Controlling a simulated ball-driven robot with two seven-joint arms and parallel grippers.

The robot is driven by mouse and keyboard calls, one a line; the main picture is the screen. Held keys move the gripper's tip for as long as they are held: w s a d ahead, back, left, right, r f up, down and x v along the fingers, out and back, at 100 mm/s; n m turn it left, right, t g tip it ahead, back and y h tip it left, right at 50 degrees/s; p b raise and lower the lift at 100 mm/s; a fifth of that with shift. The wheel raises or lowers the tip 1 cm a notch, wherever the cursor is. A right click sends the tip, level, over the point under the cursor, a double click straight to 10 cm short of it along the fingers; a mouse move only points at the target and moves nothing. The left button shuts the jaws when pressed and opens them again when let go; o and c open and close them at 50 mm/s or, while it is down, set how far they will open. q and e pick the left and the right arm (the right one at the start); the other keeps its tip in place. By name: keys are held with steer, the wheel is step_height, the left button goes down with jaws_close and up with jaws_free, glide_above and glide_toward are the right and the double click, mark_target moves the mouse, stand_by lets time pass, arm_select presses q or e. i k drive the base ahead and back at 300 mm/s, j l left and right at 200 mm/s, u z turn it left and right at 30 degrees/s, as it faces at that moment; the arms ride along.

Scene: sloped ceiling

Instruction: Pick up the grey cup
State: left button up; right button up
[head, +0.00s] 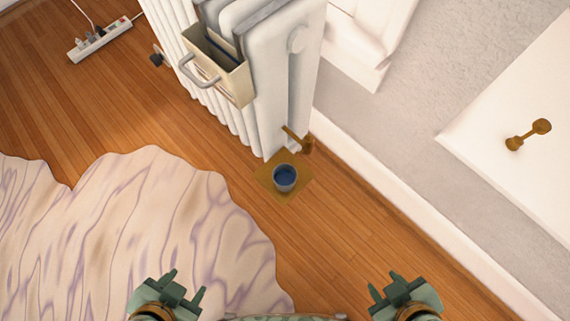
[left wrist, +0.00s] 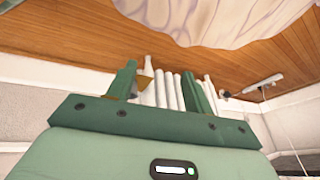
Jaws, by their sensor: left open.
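The grey cup (head: 285,178) stands upright on a small brownish-yellow square mat (head: 265,173) on the wooden floor, by the end of the white radiator. Its inside looks dark blue. My left gripper (head: 185,284) is open and empty at the bottom of the head view, left of the cup and well apart from it. My right gripper (head: 388,285) is open and empty at the bottom right, also apart from the cup. The left wrist view shows the left gripper's two spread fingers (left wrist: 163,92); I cannot make out the cup clearly there.
A white radiator (head: 308,75) with a hanging holder (head: 222,70) stands just behind the cup. A brass valve (head: 305,146) juts out near it. A pale veined rug (head: 130,215) lies left. A power strip (head: 100,38) is at the far left. Bare floor lies before the cup.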

mark_target(284, 176)
steer(key=z, duration=0.55)
steer(key=i+j+z, duration=0.15)
steer(key=j+z, duration=0.35)
steer(key=j, duration=0.2)
steer(key=j+z, duration=0.45)
steer(key=j, duration=0.25)
steer(key=j+z, duration=0.15)
steer(key=j, duration=1.75)
